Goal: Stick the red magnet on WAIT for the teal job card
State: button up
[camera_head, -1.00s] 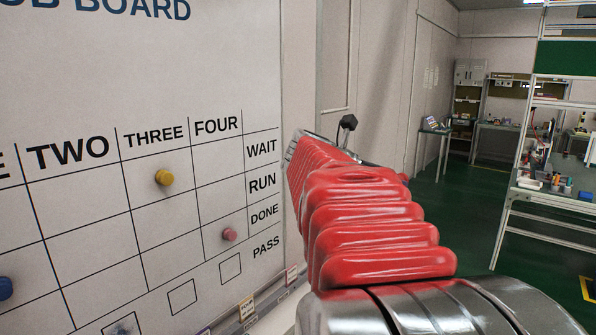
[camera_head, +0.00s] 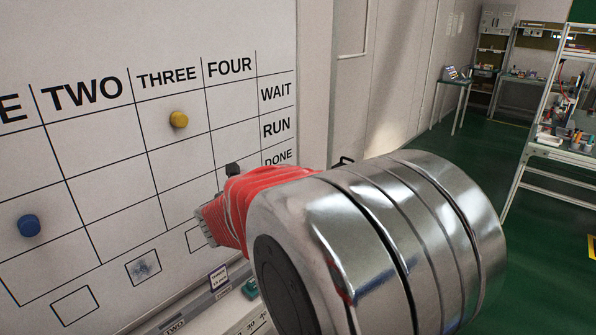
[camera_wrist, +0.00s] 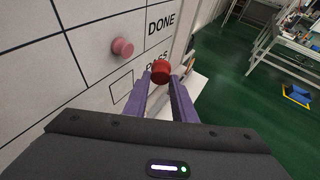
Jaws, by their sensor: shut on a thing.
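My gripper (camera_wrist: 161,80) has its purple fingers shut on a red magnet (camera_wrist: 161,70) in the wrist view, held in front of the board's lower right, near the DONE and PASS labels. In the head view my arm hides the gripper and that magnet. The job board (camera_head: 90,50) shows columns TWO, THREE and FOUR, with WAIT (camera_head: 276,91) as the top row label at right. A small teal item (camera_head: 250,288) sits by the ledge under the board, partly behind my arm; I cannot tell whether it is the teal job card.
A yellow magnet (camera_head: 179,119) is in column THREE, WAIT row. A blue magnet (camera_head: 29,226) is at left, and a grey one (camera_head: 143,268) is on a square below the grid. A pink magnet (camera_wrist: 122,47) is left of DONE. Shelving (camera_head: 560,130) stands at right beyond green floor.

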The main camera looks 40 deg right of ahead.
jog(key=w+a+f+n+t+y, duration=0.1)
jog(key=a+f+n+y, duration=0.1)
jog(key=a+f, duration=0.3)
jog(key=w+a+f+n+t+y, duration=0.1)
jog(key=a+f, duration=0.3)
jog(key=a, duration=0.9)
jog(key=w+a+f+n+t+y, duration=0.1)
jog(key=a+f+n+t+y, duration=0.1)
jog(key=a, duration=0.8)
notch_tip(320, 180, down, 4)
jog(key=shift+r+n+t+y, duration=0.2)
jog(key=shift+n+t+y, duration=0.2)
jog(key=shift+n+y, duration=0.6)
jog(key=shift+a, duration=0.1)
